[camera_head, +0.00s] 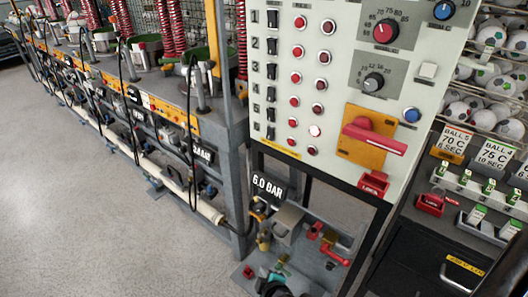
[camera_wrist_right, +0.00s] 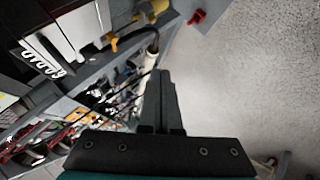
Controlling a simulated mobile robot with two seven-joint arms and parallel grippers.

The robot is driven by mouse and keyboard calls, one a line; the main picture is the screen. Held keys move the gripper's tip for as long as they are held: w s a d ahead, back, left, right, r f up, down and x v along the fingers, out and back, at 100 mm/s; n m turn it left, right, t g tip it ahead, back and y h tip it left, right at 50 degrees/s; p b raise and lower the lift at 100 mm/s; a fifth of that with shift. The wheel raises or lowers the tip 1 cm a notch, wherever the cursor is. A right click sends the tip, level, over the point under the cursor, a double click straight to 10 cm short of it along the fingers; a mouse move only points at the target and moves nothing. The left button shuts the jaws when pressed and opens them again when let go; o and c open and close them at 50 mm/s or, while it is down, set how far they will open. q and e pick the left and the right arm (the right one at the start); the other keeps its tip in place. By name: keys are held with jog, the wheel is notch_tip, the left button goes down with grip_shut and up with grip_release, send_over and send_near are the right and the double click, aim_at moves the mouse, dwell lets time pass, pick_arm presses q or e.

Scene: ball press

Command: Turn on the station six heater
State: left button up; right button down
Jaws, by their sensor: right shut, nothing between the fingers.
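The pale control panel (camera_head: 345,70) stands upright right of centre in the head view. A column of black rocker switches runs down its left side, with numbers beside them. The lowest switch (camera_head: 270,133) is in the sixth row; its position is too small to tell. Two columns of red round lamps or buttons stand beside the switches. One in the right column (camera_head: 315,131) looks paler than the others. My right gripper (camera_head: 274,284) is low at the bottom edge of the head view, below and apart from the panel. In the right wrist view its fingers (camera_wrist_right: 162,77) are together and empty.
An orange plate with a red rotary handle (camera_head: 375,135) is on the panel's lower right. A 6.0 BAR sign (camera_head: 267,186) and valve fittings (camera_head: 325,240) are below. Stations with red springs (camera_head: 170,30) line the left. Racked balls (camera_head: 490,70) are at right. Floor at left is clear.

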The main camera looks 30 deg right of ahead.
pick_arm(q)
jog(key=shift+a+r+p, duration=0.25)
jog(key=shift+r+p, duration=0.2)
jog(key=shift+r, duration=0.15)
jog(key=shift+a+r+p, duration=0.2)
jog(key=shift+r+p, duration=0.25)
jog(key=shift+r, duration=0.1)
pick_arm(e)
jog(key=w+d+r+n+t+h, duration=0.1)
jog(key=w+r, duration=0.3)
jog(key=r, duration=0.5)
jog(key=w+d+r+n+t+h, duration=0.1)
jog(key=w+d+r+t+h, duration=0.1)
jog(key=r, duration=0.7)
jog(key=w+d+r+n+t+h, duration=0.1)
jog(key=w+d+r+t, duration=0.2)
jog(key=w+r, duration=0.3)
notch_tip(320, 180, up, 4)
jog(key=shift+w+d+f+h, duration=0.1)
jog(key=shift+w+d+h, duration=0.2)
jog(key=shift+d, duration=0.4)
